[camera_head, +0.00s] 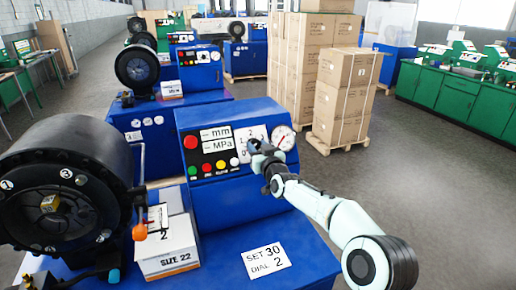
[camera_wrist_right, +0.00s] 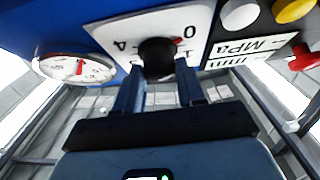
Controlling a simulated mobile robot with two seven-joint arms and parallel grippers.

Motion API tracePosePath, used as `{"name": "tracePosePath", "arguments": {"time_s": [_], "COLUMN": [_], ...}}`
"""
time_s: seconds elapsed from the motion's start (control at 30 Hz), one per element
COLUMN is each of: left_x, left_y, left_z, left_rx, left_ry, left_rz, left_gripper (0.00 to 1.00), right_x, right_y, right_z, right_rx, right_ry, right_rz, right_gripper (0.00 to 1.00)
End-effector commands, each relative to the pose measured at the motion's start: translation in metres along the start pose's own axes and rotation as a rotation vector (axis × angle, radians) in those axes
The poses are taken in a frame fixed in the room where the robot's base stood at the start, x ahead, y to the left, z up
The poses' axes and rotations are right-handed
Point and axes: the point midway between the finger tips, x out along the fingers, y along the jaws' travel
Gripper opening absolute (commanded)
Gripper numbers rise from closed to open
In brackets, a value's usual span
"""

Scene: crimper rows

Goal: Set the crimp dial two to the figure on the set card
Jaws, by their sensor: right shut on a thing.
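The set card (camera_head: 266,262) lies flat on the blue bench and reads SET 30, DIAL 2. The crimp dial is a black knob (camera_wrist_right: 157,57) on a white figure plate (camera_wrist_right: 118,32) on the blue panel. The plate appears upside down in the right wrist view, with 0 and 4 readable. A small red mark shows by the knob near the 0. My right gripper (camera_head: 258,146) reaches the dial from the right and hides most of the knob in the head view. Its fingers (camera_wrist_right: 158,88) are shut on the knob, one on each side. My left gripper is not in view.
A round gauge (camera_head: 282,137) sits beside the plate. Coloured buttons (camera_head: 206,167) and mm and MPa labels are on its other side. The black crimper head (camera_head: 70,150), an orange-tipped lever (camera_head: 139,232) and a SIZE 22 box (camera_head: 168,247) stand left.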

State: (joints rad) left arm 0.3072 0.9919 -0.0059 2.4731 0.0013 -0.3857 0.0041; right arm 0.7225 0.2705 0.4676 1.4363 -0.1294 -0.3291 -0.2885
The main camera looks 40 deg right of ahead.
Motion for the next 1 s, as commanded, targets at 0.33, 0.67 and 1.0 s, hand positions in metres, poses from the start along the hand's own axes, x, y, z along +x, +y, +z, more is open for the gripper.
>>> {"name": "tracePosePath", "arguments": {"time_s": [0.33,0.67,1.0], "left_x": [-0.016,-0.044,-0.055], "left_y": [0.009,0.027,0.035], "left_z": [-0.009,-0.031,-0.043], "left_rx": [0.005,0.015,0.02], "left_ry": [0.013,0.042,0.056], "left_rz": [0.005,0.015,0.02], "left_gripper": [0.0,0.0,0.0], "right_x": [0.001,0.003,0.003], "right_y": [-0.005,-0.009,-0.011], "right_z": [-0.004,-0.007,-0.006], "right_rx": [0.119,0.365,0.633], "right_ry": [0.001,0.003,0.004], "right_rz": [0.074,0.237,0.417], "right_gripper": [0.09,0.09,0.08]}}
